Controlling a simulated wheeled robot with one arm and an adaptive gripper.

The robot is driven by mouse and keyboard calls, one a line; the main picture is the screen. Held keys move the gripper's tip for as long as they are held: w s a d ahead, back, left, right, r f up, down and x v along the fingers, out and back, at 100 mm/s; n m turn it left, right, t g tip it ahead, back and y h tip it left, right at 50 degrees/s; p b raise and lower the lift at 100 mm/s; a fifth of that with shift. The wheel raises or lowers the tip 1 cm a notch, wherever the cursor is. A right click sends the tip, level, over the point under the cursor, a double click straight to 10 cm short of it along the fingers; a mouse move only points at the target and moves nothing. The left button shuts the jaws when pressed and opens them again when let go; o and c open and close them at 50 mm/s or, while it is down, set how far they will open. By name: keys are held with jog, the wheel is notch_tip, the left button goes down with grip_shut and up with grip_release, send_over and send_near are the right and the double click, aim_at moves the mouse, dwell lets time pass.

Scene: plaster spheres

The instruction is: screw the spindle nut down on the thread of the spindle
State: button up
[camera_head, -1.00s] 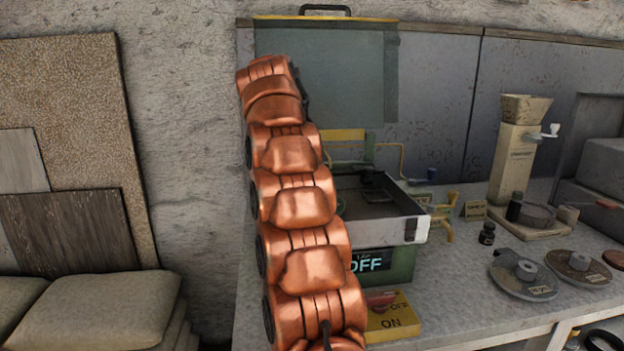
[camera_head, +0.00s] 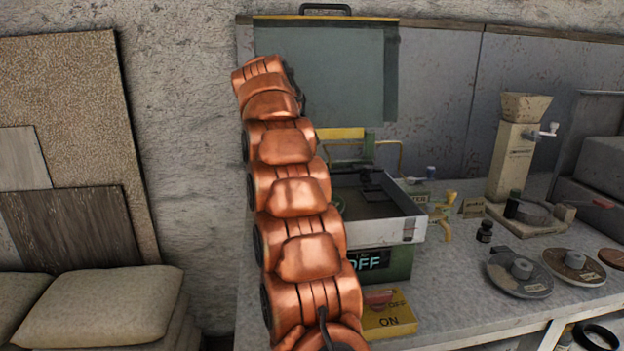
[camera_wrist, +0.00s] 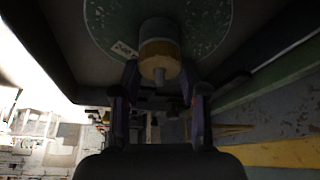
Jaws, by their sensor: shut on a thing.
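In the wrist view my gripper (camera_wrist: 160,78) has its two dark fingers on either side of a short, pale, tan-banded round piece, which looks like the spindle nut (camera_wrist: 160,55). The fingers are closed on it. It sits in front of a speckled green disc (camera_wrist: 205,25) with a small label. A small round end, perhaps the spindle, shows at its near face; the thread cannot be made out. In the head view my copper arm hides the gripper and nut.
A yellow ON/OFF switch box (camera_head: 388,316) stands before the machine. Its raised lid (camera_head: 340,70) is behind. Cushions (camera_head: 100,310) lie at left.

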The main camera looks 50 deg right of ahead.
jog(key=o, duration=1.3)
jog(key=shift+c, duration=1.2)
jog(key=n+t, duration=0.1)
jog(key=n, duration=0.2)
jog(key=shift+s+r+p, duration=0.1)
jog(key=shift+p, duration=0.2)
jog(key=n+t+p, duration=0.1)
jog(key=n+p, duration=0.1)
jog(key=n, duration=0.2)
jog(key=shift+r+t, duration=0.1)
jog(key=shift+t, duration=0.3)
jog(key=n+t+p, duration=0.1)
jog(key=n+p, duration=0.1)
jog(key=n, duration=0.1)
jog(key=n+t+y+p, duration=0.1)
jog(key=n+p, duration=0.1)
jog(key=n, duration=0.1)
jog(key=shift+p, duration=0.3)
jog(key=shift+n+t+y+p, duration=0.4)
jog(key=shift+n+y+p, duration=0.4)
jog(key=shift+n+p, duration=1)
jog(key=shift+f+n+b, duration=0.25)
jog(key=shift+n+b, duration=0.05)
jog(key=shift+b, duration=0.25)
